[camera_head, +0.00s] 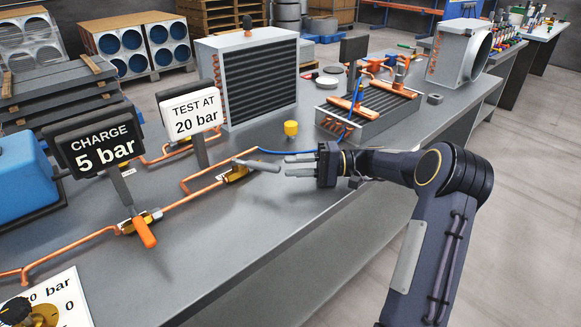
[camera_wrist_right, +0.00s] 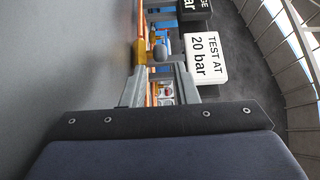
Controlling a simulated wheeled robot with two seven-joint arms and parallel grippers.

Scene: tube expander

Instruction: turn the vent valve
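A brass valve (camera_head: 236,174) with a long grey lever handle (camera_head: 258,165) sits on the copper pipe at the bench's middle. Another brass valve (camera_head: 130,224) with an orange handle (camera_head: 145,232) sits further left. No readable label says vent. My right gripper (camera_head: 287,165) reaches in from the right, open and empty, its fingertips close to the free end of the grey handle. In the right wrist view, the grey handle's end (camera_wrist_right: 158,53) shows in line with the gap between the open fingers (camera_wrist_right: 160,78); whether it is between the tips is unclear. My left gripper is out of view.
Signs "TEST AT 20 bar" (camera_head: 191,112) and "CHARGE 5 bar" (camera_head: 100,150) stand behind the pipe. A yellow cap (camera_head: 291,128) and blue hose (camera_head: 272,152) lie behind the gripper. A finned coil unit (camera_head: 366,108) stands further back.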

